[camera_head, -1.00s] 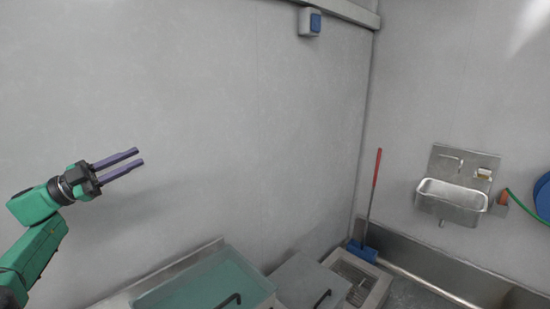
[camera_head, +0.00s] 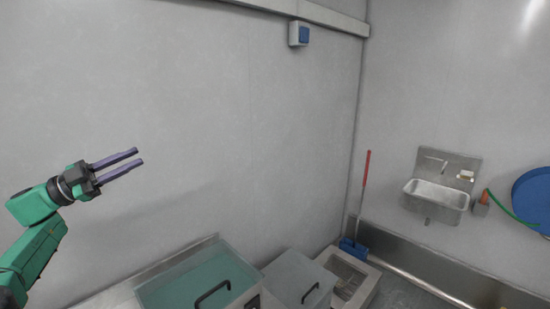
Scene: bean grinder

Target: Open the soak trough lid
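Two lidded troughs stand along the wall at the bottom of the head view; I cannot tell for sure which is the soak trough. The left one has a greenish, see-through lid (camera_head: 195,278) with a black bar handle (camera_head: 212,293). The right one has a grey lid (camera_head: 297,275) with a smaller black handle (camera_head: 311,293). Both lids look shut. My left gripper (camera_head: 140,158) is raised at the left, above and well apart from the lids. Its two purple fingers are apart with nothing between them. My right gripper is out of view.
An open basin with a grate (camera_head: 350,278) stands right of the grey lid. A blue-headed brush with a red handle (camera_head: 365,182) leans in the corner. A steel sink (camera_head: 437,195) and a blue round thing (camera_head: 534,198) are on the right wall.

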